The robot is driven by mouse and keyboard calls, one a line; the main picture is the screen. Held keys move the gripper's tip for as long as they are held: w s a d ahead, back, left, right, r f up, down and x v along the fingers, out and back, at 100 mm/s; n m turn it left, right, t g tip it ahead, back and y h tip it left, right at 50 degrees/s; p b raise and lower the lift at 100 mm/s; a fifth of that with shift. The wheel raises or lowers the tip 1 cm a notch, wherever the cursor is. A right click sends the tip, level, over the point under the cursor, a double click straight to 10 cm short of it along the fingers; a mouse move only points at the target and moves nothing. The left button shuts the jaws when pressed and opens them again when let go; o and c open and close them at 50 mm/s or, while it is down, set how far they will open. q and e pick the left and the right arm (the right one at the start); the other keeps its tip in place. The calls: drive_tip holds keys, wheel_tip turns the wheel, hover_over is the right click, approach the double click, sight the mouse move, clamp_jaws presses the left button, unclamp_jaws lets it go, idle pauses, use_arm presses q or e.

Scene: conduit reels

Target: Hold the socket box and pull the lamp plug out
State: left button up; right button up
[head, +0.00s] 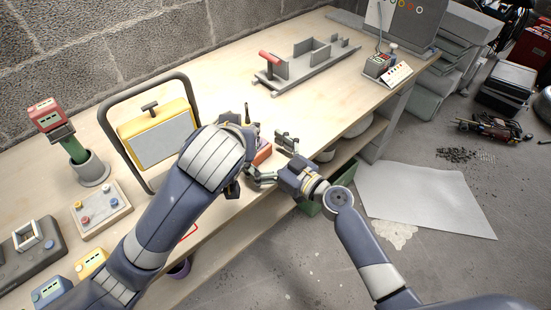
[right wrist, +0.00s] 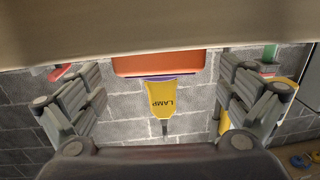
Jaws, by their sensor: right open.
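The socket box (head: 263,153) is orange-red and sits on the bench, partly hidden by my left wrist and my right gripper. In the right wrist view the orange box (right wrist: 158,64) is at top centre. A yellow plug marked LAMP (right wrist: 160,88) meets its lower edge in the picture, with a dark cable below. My right gripper (head: 268,157) is open beside the box, and its fingers (right wrist: 160,103) stand either side of the plug, apart from it. My left gripper (head: 238,152) is at the box's left side, its fingers mostly hidden by its wrist.
A yellow work lamp (head: 158,135) in a dark frame stands behind my left arm. A red-topped tool in a grey cup (head: 90,170) and a button board (head: 100,210) are at left. A grey fixture (head: 305,66) lies farther along the bench. Bare bench lies between.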

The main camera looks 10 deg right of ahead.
drive_tip(key=shift+x, duration=2)
drive_tip(key=shift+c, duration=0.6)
